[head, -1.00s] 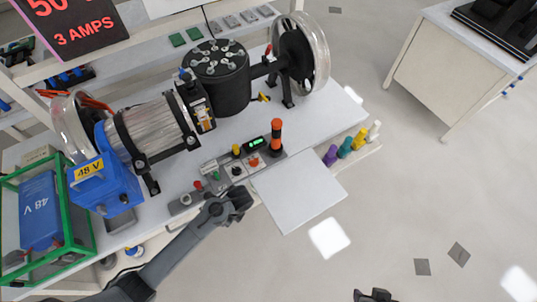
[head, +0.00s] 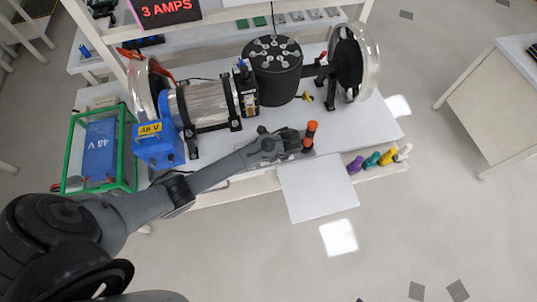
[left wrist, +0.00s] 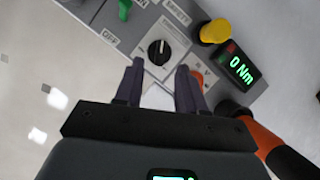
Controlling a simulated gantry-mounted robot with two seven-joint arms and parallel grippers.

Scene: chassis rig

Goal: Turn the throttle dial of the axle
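The throttle dial (left wrist: 159,52) is a round black knob with a white pointer mark on a grey control panel, seen in the left wrist view. My left gripper (left wrist: 160,82) is open, with its two fingers apart just short of the dial and nothing between them. In the head view my left gripper (head: 285,143) is over the control panel and hides the dial there. The axle rig, with its black motor drum (head: 275,72) and a wheel at each end, stands behind the panel. My right gripper is not in view.
A green display (left wrist: 240,68) reads 0 Nm beside a yellow knob (left wrist: 214,31). An orange and black upright handle (head: 310,134) stands right beside my left gripper. A white board (head: 316,188) juts from the bench front, with coloured pegs (head: 372,160) to its right.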

